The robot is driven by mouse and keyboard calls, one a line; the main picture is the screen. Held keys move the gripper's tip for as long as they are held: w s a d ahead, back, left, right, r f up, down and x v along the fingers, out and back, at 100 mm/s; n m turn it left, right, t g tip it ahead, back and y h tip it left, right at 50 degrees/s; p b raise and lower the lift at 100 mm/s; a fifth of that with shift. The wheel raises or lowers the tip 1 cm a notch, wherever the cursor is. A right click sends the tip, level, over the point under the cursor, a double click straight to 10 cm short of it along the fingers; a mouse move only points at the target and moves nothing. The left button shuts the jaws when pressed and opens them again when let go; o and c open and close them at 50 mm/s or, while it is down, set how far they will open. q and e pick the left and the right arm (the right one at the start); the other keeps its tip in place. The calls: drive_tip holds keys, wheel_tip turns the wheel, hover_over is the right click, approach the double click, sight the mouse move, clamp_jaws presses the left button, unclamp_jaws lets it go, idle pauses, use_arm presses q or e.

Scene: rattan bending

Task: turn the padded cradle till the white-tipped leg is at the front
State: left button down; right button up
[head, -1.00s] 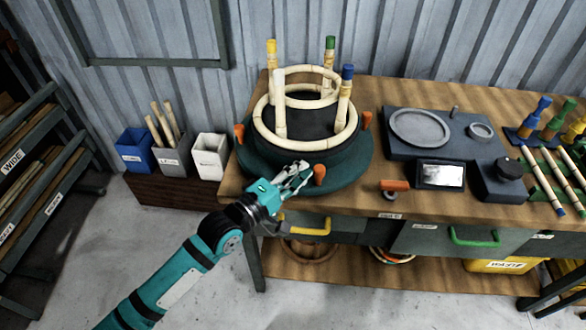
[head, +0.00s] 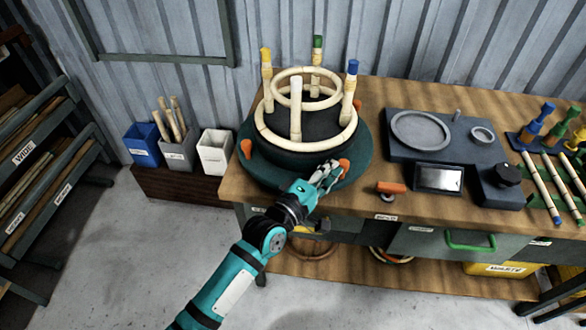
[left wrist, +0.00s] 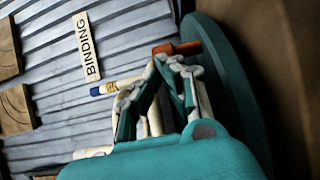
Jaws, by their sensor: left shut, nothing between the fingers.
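The padded cradle (head: 262,170) is a round dark teal turntable with orange knobs around its rim, on the bench. A rattan stool frame (head: 268,133) with two pale rings stands upright on it. The pale-topped leg (head: 296,112) is at the front, slightly left of the cradle's middle. The yellow-tipped leg (head: 266,70) is left, the green-tipped leg (head: 317,52) at the back, the blue-tipped leg (head: 350,85) right. My left gripper (head: 329,174) is shut and empty, beside the front-right orange knob (head: 344,167); that knob also shows in the left wrist view (left wrist: 178,48). Contact is unclear.
A grey board (head: 400,152) with round recesses and a small screen (head: 438,178) lie right of the cradle. Blue, grey and white bins (head: 215,152) stand left. Coloured sticks (head: 545,185) lie far right.

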use_arm(q)
drive_tip(key=shift+w+d, duration=0.15)
drive_tip(key=shift+d, duration=0.4)
use_arm(e)
drive_tip(key=shift+a, duration=0.35)
drive_tip(key=shift+s+d+r, duration=0.1)
drive_tip(key=shift+d, duration=0.05)
